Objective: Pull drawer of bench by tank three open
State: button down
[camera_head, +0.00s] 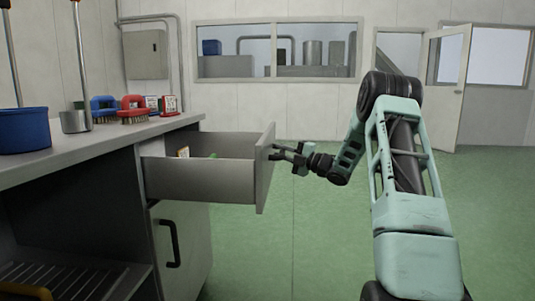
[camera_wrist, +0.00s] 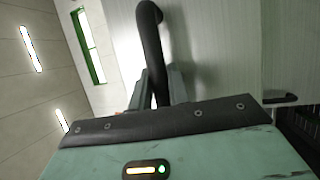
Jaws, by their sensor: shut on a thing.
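The bench (camera_head: 95,142) stands at the left in the head view. Its grey drawer (camera_head: 200,180) is pulled well out, with the inside showing from above. My gripper (camera_head: 281,152) is at the outer face of the drawer front (camera_head: 266,165). In the wrist view my gripper (camera_wrist: 158,92) is shut on the black bar handle (camera_wrist: 151,40) of the drawer, whose pale front fills the upper right. The handle is hidden behind the drawer front in the head view. A small yellowish item (camera_head: 183,152) and something green lie inside the drawer, mostly hidden.
A cupboard door (camera_head: 182,245) with a black handle is below the drawer. On the bench top stand a blue pot (camera_head: 24,130), a metal cup (camera_head: 75,121), and blue and red brushes (camera_head: 133,108). Green floor is clear beyond. A white door (camera_head: 447,85) stands open at the back right.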

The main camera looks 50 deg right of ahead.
jog(key=shift+s+d, duration=0.55)
jog(key=shift+s, duration=0.2)
jog(key=c, duration=1.3)
grip_release()
jog(key=p+v, duration=0.2)
jog(key=v, duration=1.5)
jog(key=shift+s+p, duration=0.2)
jog(key=shift+p, duration=0.2)
jog(key=shift+d, duration=0.1)
